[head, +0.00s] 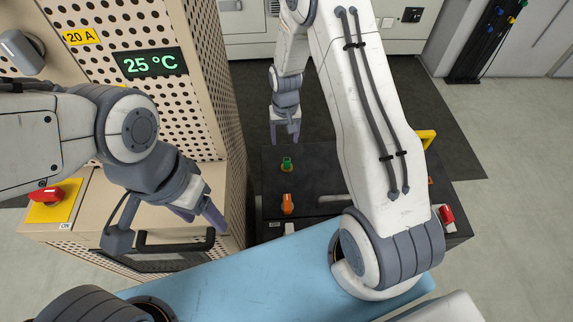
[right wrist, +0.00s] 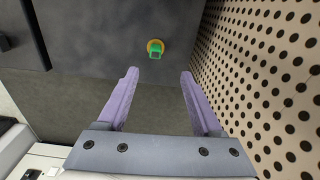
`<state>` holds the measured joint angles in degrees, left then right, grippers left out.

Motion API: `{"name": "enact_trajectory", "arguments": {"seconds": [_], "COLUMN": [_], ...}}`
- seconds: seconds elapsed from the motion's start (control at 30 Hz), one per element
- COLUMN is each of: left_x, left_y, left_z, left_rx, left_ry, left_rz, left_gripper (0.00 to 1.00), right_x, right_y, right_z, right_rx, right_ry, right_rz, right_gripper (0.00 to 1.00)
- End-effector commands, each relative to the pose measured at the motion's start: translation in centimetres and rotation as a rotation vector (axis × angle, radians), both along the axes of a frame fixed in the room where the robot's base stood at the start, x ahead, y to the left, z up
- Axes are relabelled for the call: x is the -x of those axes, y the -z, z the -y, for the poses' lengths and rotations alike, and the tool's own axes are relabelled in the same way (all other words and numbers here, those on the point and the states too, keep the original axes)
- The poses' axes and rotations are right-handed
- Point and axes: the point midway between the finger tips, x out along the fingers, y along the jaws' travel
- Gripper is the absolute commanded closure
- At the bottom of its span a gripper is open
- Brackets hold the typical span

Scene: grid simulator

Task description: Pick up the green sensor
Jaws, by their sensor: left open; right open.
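The green sensor (head: 287,163) stands on the dark top surface (head: 315,180) in the middle of the head view. In the right wrist view, the sensor (right wrist: 155,50) has a yellowish ring around its green body and shows just beyond the fingertips, roughly between their lines. My right gripper (head: 286,134) is open and empty, on the far side of the sensor in the head view and apart from it; its two purple fingers (right wrist: 160,75) are spread. My left gripper (head: 199,215) is open and empty by the perforated cabinet at left, away from the sensor.
A perforated beige cabinet (head: 215,90) rises close to the left of the sensor; its wall (right wrist: 275,70) fills the wrist view's right side. An orange part (head: 288,204) stands nearer on the dark surface. A yellow handle (head: 427,139) and red switch (head: 446,214) lie right.

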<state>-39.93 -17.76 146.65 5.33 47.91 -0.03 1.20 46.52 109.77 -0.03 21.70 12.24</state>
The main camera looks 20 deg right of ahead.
Motion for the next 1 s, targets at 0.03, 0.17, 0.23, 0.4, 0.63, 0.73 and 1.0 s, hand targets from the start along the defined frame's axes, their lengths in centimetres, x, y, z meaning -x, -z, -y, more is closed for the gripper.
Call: {"name": "enact_trajectory", "arguments": {"seconds": [0.03,0.17,0.23,0.4,0.63,0.73,1.0], "left_x": [0.0,0.0,0.0,0.0,0.0,0.0,0.0], "left_y": [0.0,0.0,0.1,0.3,0.4,0.5,0.6], "left_z": [0.0,0.0,0.0,0.0,0.0,0.0,0.0], "left_rx": [0.0,0.0,0.0,0.0,0.0,0.0,-0.001], "left_ry": [0.0,0.0,0.0,0.0,0.0,0.0,0.0], "left_rz": [0.0,0.0,0.0,0.0,0.0,0.0,-0.001], "left_gripper": [0.38,0.38,0.38,0.38,0.38,0.38,0.38], "right_x": [-0.3,-0.9,-0.9,-0.9,-1.0,-1.0,-1.3], "right_y": [1.6,3.7,4.7,7.4,9.6,10.5,14.2], "right_z": [0.1,0.2,0.2,0.2,0.3,0.5,1.1], "right_rx": [-0.001,-0.001,-0.002,-0.002,-0.002,-0.002,-0.001], "right_ry": [0.014,0.034,0.04,0.042,0.041,0.041,0.04], "right_rz": [-0.015,-0.031,-0.036,-0.039,-0.035,-0.036,-0.035], "right_gripper": [0.32,0.32,0.32,0.32,0.32,0.32,0.32]}}
